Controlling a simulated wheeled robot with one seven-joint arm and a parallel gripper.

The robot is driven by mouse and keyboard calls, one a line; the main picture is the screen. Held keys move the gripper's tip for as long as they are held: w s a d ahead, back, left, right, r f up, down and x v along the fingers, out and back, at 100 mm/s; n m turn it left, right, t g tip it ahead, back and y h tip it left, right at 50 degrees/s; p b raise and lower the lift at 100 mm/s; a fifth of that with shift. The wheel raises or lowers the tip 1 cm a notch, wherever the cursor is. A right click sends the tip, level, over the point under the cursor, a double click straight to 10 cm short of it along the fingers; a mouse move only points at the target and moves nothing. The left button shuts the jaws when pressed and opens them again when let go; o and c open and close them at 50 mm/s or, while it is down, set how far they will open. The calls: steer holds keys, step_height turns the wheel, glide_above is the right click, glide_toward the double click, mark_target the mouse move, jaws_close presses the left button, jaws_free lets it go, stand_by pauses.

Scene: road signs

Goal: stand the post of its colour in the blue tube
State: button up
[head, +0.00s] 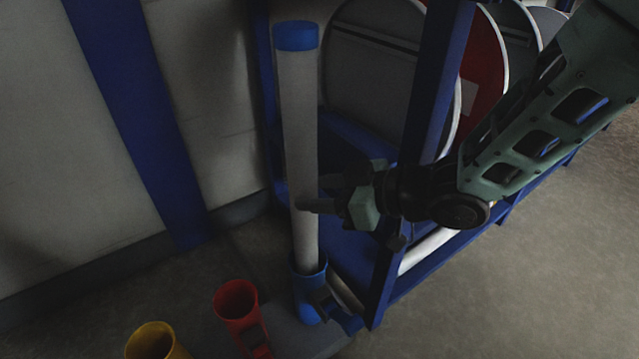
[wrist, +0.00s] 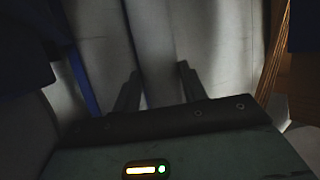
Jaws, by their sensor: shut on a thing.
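A grey post with a blue cap (head: 298,120) stands upright, its lower end inside the blue tube (head: 308,290). Whether it rests on the tube's bottom is hidden. My gripper (head: 312,200) is shut on the post at about its lower middle, coming from the right. In the wrist view the grey post (wrist: 155,50) runs up between the two fingers of my gripper (wrist: 160,85). Its cap does not show there.
A red tube (head: 238,300) and a yellow tube (head: 155,342) stand left of the blue tube and look empty. A blue rack (head: 425,90) with round signs (head: 375,60) stands close on the right. A wall with a blue upright (head: 140,120) is behind.

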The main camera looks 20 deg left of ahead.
step_height(320, 180, down, 15)
steer(key=b, duration=0.9)
steer(key=shift+f, duration=0.2)
steer(key=shift+f+b, duration=0.6)
steer(key=shift+f, duration=0.3)
steer(key=o, duration=1.4)
steer(key=shift+o, duration=0.2)
steer(key=shift+d+f, duration=0.1)
step_height(320, 180, up, 10)
steer(key=p, duration=0.6)
steer(key=shift+p, duration=0.4)
